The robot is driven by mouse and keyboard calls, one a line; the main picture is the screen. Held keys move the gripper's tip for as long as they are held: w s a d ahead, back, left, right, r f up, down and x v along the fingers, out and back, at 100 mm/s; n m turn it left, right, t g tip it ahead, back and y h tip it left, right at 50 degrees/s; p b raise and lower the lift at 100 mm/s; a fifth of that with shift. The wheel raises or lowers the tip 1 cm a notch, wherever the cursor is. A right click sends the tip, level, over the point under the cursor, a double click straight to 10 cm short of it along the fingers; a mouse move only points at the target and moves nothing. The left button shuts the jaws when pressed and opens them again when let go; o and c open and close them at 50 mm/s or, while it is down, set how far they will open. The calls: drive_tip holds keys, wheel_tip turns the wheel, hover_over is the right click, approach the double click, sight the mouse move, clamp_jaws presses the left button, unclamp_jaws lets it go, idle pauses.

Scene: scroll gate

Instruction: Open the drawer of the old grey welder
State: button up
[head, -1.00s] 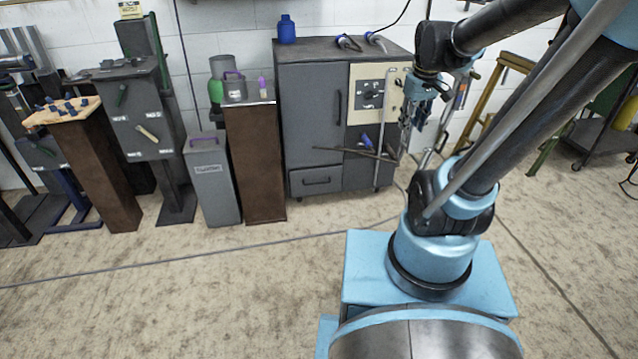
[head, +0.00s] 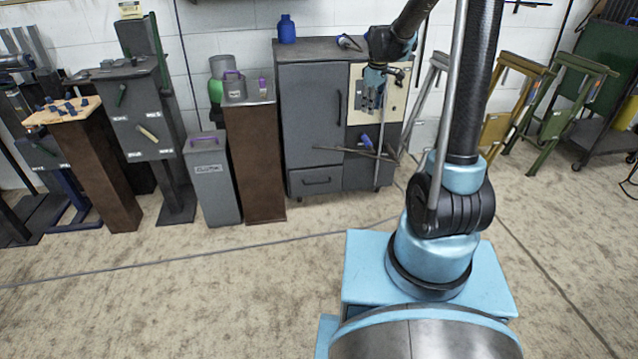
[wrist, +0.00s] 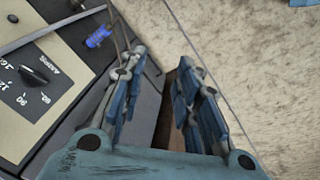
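The old grey welder (head: 312,110) stands against the white wall, with a tall door and handle on its left part and a cream control panel at upper right. Its drawer (head: 316,181) is at the lower left, with a dark handle on the front, and looks closed. My gripper (head: 369,104) hangs fingers down in front of the control panel, above the drawer and to its right. In the wrist view my gripper (wrist: 158,90) has its two fingers spread apart with nothing between them. The control panel (wrist: 28,105) shows at the left there; the drawer cannot be made out.
Rods (head: 352,153) stick out from the welder's front, near a blue connector (head: 366,142). A brown pedestal (head: 256,160) and a grey bin (head: 212,180) stand left of the welder. The floor before the drawer is clear.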

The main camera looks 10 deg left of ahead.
drive_tip(key=w+a+f+n, duration=0.2)
drive_tip(key=w+a+f, duration=0.3)
drive_tip(key=w+f, duration=0.15)
drive_tip(key=n, duration=0.7)
hover_over(319, 183)
drive_tip(key=s+d, duration=0.1)
drive_tip(key=s, duration=0.2)
wheel_tip(319, 183, down, 29)
drive_tip(key=w+f, duration=0.1)
drive_tip(key=f, duration=0.4)
drive_tip(key=w+f, duration=0.1)
drive_tip(key=f, duration=0.5)
drive_tip(key=w+a+f, duration=0.1)
drive_tip(key=f, duration=0.5)
drive_tip(key=shift+c, duration=0.2)
clamp_jaws()
